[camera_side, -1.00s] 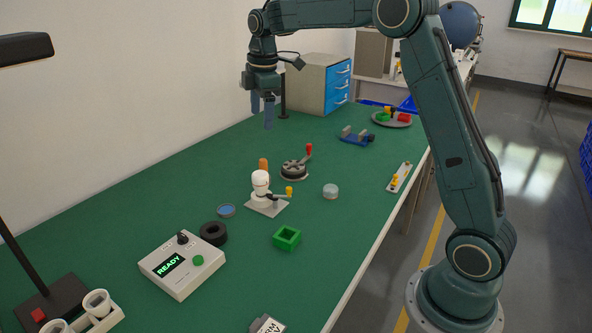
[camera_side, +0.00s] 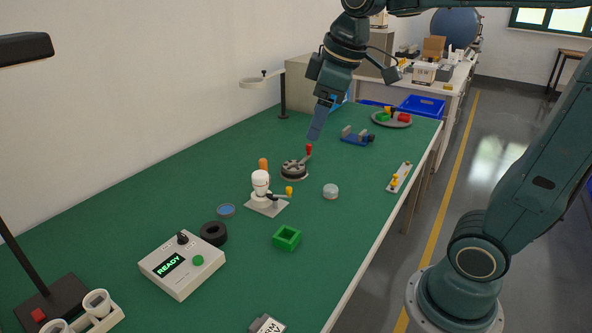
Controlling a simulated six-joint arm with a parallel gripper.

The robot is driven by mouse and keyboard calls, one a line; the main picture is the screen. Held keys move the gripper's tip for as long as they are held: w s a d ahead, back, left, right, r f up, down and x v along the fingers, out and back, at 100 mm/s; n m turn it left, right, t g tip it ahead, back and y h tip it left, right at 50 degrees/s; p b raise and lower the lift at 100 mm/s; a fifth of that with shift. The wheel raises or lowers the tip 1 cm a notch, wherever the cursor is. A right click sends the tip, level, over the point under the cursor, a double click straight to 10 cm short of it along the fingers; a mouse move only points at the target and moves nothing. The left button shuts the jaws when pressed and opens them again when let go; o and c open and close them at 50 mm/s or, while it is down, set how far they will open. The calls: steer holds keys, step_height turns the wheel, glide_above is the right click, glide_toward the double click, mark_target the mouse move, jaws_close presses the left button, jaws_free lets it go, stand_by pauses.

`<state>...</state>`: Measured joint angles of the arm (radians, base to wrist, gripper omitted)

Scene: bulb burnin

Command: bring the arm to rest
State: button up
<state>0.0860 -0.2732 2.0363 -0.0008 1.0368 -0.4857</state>
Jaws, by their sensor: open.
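My gripper (camera_side: 319,122) hangs in the air above the far half of the green bench (camera_side: 190,180), tilted with its fingers pointing down and slightly left. It is open and holds nothing that I can see; the fingers overlap from this angle. Below its tips in the picture stands a round dark fixture with a red-knobbed lever (camera_side: 295,168). A white device with a yellow-knobbed handle (camera_side: 263,191) is nearer the camera.
A control box (camera_side: 181,264) reads READY. A green square block (camera_side: 287,237), black ring (camera_side: 213,233), grey puck (camera_side: 330,191) and blue clamp (camera_side: 357,137) are spread over the bench. A ring stand (camera_side: 283,97) rises behind my gripper. A plate of coloured pieces (camera_side: 392,119) is farther back.

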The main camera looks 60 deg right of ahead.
steer(key=s+a+f+m, duration=0.1)
steer(key=s+f+m, duration=0.1)
steer(key=s, duration=0.4)
steer(key=s+a+f+m+t, duration=0.1)
steer(key=s+f+m, duration=0.1)
steer(key=s, duration=0.5)
steer(key=shift+a+f+m+t, duration=0.3)
steer(key=shift+f, duration=0.55)
